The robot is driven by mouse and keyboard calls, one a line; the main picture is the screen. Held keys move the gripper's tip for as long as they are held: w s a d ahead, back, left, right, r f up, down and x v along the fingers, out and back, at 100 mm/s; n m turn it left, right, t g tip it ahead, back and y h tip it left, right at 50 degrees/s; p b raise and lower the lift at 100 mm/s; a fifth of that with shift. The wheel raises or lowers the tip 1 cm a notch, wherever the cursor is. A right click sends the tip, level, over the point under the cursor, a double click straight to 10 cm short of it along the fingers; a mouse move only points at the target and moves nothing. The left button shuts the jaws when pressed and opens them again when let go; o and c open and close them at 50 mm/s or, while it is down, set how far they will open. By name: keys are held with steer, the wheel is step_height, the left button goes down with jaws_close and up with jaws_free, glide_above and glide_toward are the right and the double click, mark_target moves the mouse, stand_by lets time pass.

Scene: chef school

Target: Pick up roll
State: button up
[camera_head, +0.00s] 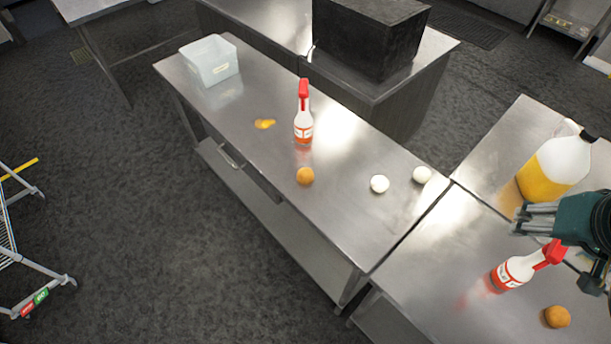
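Two round orange-brown pieces look like rolls. One roll (304,175) lies on the long steel table, in front of a spray bottle. The other roll (557,316) lies on the nearer steel table at the lower right. My gripper (522,219) is at the right edge, its grey fingers pointing left above the near table. It is apart from both rolls, and the nearer roll is below it in the picture. I see nothing held, but the gap between the fingers is unclear.
A red-topped spray bottle (303,126) stands mid-table; another spray bottle (516,271) is just below my gripper. A yellow-filled jug (556,167) is behind it. Two white balls (379,184) (422,175), a yellow item (264,124) and a clear bin (210,63) are on the long table.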

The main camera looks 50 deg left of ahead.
steer(key=w+a+f+n+g, duration=0.1)
steer(key=w+a+n, duration=0.1)
steer(key=a, duration=0.6)
steer(key=w+a+f+n+g, duration=0.1)
steer(key=w+a+n, duration=0.15)
steer(key=a, duration=0.45)
steer(key=n+g+h, duration=0.1)
steer(key=n+g, duration=0.2)
steer(key=n, duration=0.8)
glide_above(306, 172)
steer(key=shift+m, duration=0.25)
steer(key=f, duration=1.4)
steer(key=f+b, duration=0.1)
steer(key=f, duration=0.6)
steer(key=shift+w+d+f, duration=0.25)
steer(key=shift+w+f, duration=0.1)
steer(key=shift+f, duration=0.05)
steer(key=shift+s+a+f, duration=0.3)
steer(key=shift+s, duration=0.05)
steer(key=shift+f, duration=1.3)
steer(key=shift+f, duration=0.1)
